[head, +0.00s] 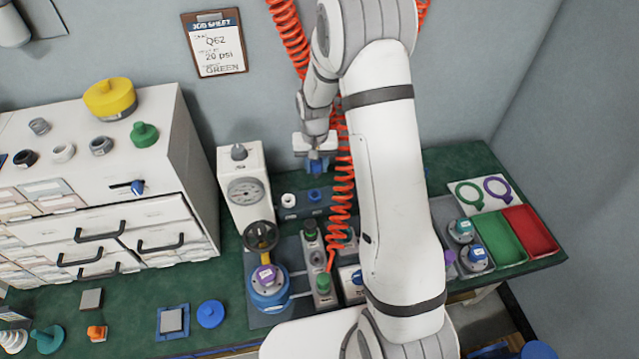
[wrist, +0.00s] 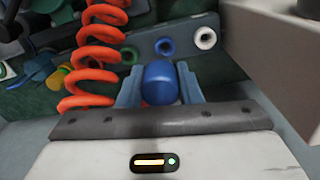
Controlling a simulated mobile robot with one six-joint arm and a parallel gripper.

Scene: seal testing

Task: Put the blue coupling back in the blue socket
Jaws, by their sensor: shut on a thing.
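My gripper (head: 317,165) hangs in front of the back wall, above the socket rail (head: 302,206). In the wrist view my gripper (wrist: 159,82) has its two blue fingers shut on the blue coupling (wrist: 160,84), a rounded blue piece. In the head view the blue socket (head: 314,195) lies below my gripper.
A coiled orange hose (head: 341,190) hangs close to the right of my gripper. A white gauge unit (head: 243,170) stands to the left. Green and red trays (head: 530,232) lie far right.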

